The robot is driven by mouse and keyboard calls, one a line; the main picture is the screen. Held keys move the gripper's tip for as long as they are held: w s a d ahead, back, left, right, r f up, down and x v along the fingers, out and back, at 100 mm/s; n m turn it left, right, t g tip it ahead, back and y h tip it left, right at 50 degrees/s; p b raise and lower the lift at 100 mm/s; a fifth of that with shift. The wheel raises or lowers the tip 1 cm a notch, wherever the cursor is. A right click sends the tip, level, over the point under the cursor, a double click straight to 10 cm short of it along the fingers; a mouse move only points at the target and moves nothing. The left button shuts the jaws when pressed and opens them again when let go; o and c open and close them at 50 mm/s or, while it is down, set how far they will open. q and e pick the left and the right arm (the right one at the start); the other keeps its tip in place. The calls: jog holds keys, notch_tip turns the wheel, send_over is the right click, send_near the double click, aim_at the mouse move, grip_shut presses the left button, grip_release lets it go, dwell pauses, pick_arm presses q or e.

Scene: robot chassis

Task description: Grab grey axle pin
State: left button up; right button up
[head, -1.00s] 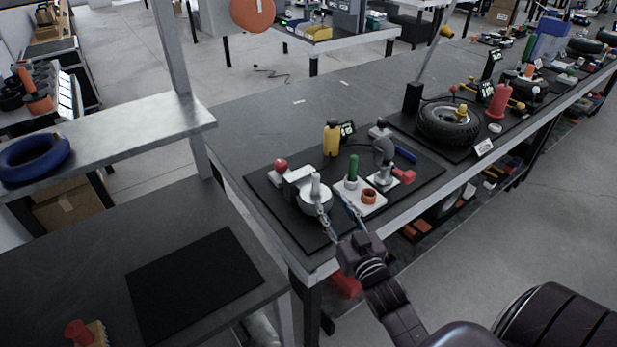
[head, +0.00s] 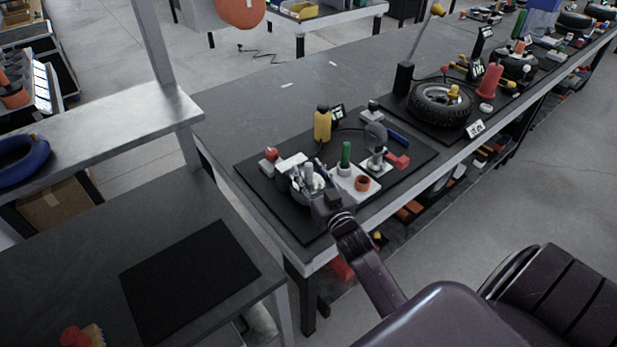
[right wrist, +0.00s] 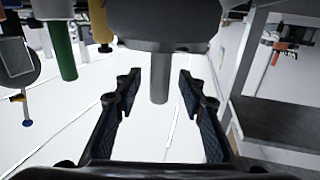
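The grey axle pin (head: 309,172) stands upright on its round base near the left front of the black mat (head: 300,228) on the workbench. My right gripper (head: 313,184) reaches in from the front, with its fingers around the pin and partly hiding the base. In the right wrist view, the pin (right wrist: 160,80) shows between the two dark fingers of my right gripper (right wrist: 159,92). Gaps show on both sides of the pin, so the gripper is open and not clasping it. My left gripper is not in view.
Close by on the mat stand a green pin (head: 346,153), an orange ring (head: 362,183), a red-topped part (head: 270,155) and a yellow bottle (head: 322,123). A wheel (head: 441,105) lies farther right. The bench behind the mat is clear.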

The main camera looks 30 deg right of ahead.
jog(key=shift+w, duration=0.2)
grip_shut()
dwell(0.4)
